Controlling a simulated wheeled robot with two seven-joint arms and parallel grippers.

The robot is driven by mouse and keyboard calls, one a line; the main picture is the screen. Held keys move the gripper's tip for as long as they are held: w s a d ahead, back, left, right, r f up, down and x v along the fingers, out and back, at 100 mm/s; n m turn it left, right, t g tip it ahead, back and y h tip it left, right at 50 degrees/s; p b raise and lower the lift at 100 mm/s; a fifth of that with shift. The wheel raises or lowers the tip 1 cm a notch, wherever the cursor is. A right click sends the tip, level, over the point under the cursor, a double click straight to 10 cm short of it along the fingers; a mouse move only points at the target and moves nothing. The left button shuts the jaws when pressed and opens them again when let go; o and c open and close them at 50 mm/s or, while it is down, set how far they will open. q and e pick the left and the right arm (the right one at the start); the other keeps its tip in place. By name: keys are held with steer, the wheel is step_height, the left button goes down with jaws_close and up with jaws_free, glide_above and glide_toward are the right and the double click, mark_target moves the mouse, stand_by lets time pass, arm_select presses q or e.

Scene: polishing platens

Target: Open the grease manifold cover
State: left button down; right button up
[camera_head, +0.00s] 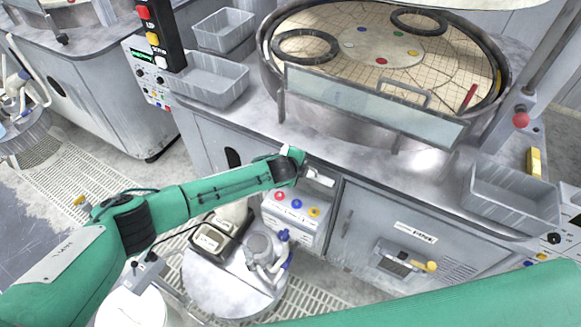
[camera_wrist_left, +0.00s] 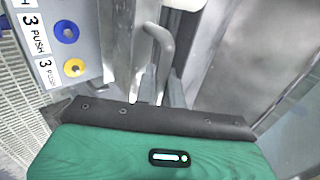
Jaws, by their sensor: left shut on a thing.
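My left gripper (camera_head: 318,178) reaches the front of the grey machine just below the tabletop edge. In the left wrist view its fingers (camera_wrist_left: 148,65) are shut on a grey curved handle (camera_wrist_left: 160,42). The handle stands close to a pale metal surface. I cannot tell from these frames how far the cover behind it is open, because the gripper and arm hide much of it. My right gripper is out of view.
A button box with red, blue and yellow buttons (camera_head: 296,203) sits just below the left gripper. To its right is a cabinet door with a vertical handle (camera_head: 347,222). A round platen (camera_head: 385,48) and grey bins (camera_head: 512,200) are above. A round stand (camera_head: 232,290) is below.

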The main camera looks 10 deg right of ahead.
arm_select(q)
steer(key=shift+w+d+r, duration=0.1)
steer(key=shift+w, duration=0.05)
stand_by(0.4)
steer(key=c, duration=1.6)
jaws_free()
steer(key=b+v, duration=0.3)
steer(key=v, duration=1.1)
steer(key=shift+w, duration=0.1)
